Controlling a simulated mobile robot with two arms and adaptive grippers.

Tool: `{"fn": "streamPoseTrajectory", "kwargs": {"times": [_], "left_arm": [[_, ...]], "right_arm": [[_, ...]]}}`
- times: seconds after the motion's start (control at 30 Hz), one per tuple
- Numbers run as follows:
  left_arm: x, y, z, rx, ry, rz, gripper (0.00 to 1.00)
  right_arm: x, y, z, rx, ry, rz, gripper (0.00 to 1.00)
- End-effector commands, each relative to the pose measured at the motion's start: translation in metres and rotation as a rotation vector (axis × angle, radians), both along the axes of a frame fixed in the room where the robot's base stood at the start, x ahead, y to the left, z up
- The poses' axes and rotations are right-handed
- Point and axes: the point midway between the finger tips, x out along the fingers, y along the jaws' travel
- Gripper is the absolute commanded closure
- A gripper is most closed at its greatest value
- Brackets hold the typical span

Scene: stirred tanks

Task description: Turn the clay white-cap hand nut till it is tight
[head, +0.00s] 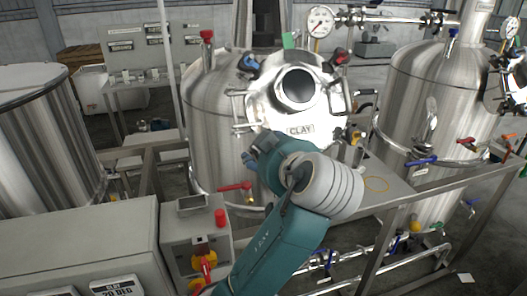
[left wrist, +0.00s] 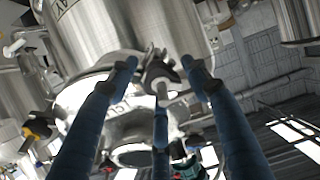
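The steel tank marked CLAY (head: 222,100) stands in the middle of the head view, with a round hatch lid (head: 265,98) facing me. A hand nut with a pale cap (left wrist: 163,88) shows in the left wrist view, between the fingertips of my left gripper (left wrist: 160,72). The three blue fingers are spread, with gaps to the nut on both sides; I cannot tell whether the third finger touches it. In the head view my left gripper (head: 250,162) is at the lid's lower left, and my wrist hides this nut. My right gripper is not in view.
A blue-cap nut (head: 249,63) and a red-cap nut (head: 341,58) sit around the lid's upper rim. A control box with a red button (head: 220,217) stands in front left. Another steel tank (head: 410,95) is at right.

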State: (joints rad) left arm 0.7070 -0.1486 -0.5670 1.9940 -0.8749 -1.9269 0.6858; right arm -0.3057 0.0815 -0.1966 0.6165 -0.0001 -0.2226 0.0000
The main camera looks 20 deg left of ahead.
Motion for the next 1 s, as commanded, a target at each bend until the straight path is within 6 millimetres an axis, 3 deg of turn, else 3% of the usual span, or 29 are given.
{"fn": "streamPoseTrajectory", "kwargs": {"times": [0.03, 0.17, 0.37, 0.7, 1.0], "left_arm": [[0.0001, 0.0001, 0.0000, 0.000, 0.000, 0.000, 0.67], [0.0001, 0.0000, -0.0003, 0.000, 0.001, 0.000, 0.90], [-0.0001, 0.0002, -0.0012, 0.033, 0.026, -0.026, 0.90], [-0.0005, 0.0010, -0.0017, 0.254, 0.177, -0.194, 0.90], [-0.0007, 0.0018, -0.0020, 0.282, 0.197, -0.213, 0.90]], "right_arm": [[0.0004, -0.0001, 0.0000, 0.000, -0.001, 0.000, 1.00], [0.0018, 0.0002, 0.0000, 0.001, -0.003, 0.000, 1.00], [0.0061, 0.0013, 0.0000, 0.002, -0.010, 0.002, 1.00], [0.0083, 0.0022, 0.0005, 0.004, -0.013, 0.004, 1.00], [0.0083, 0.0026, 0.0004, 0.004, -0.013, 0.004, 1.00]]}}
